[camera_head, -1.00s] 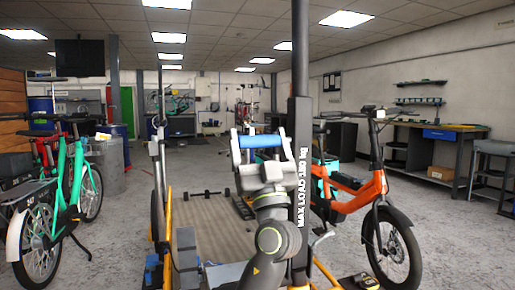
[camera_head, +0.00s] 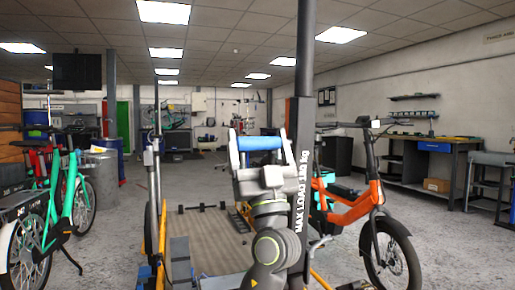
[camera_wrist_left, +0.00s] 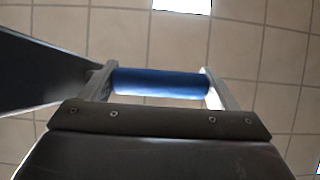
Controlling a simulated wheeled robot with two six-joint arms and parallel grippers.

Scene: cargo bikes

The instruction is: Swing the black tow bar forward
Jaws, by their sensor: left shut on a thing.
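The black tow bar (camera_head: 298,160) stands nearly upright, right of the middle of the head view, with white "MAX LOAD" lettering. A blue cylindrical grip (camera_head: 261,143) sits at its left side. My left gripper (camera_head: 262,145) has one finger at each end of the blue grip and is shut on it. The wrist view shows the blue grip (camera_wrist_left: 160,82) spanning the two fingers, with a dark bar (camera_wrist_left: 40,75) at the left. The join between grip and bar is not clear. My right gripper is not in view.
A flat cargo deck (camera_head: 210,235) lies behind the arm, with a thin upright post (camera_head: 156,165) at its left. An orange bike (camera_head: 355,205) stands close on the right and a green bike (camera_head: 65,205) on the left. A workbench (camera_head: 432,150) is along the right wall.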

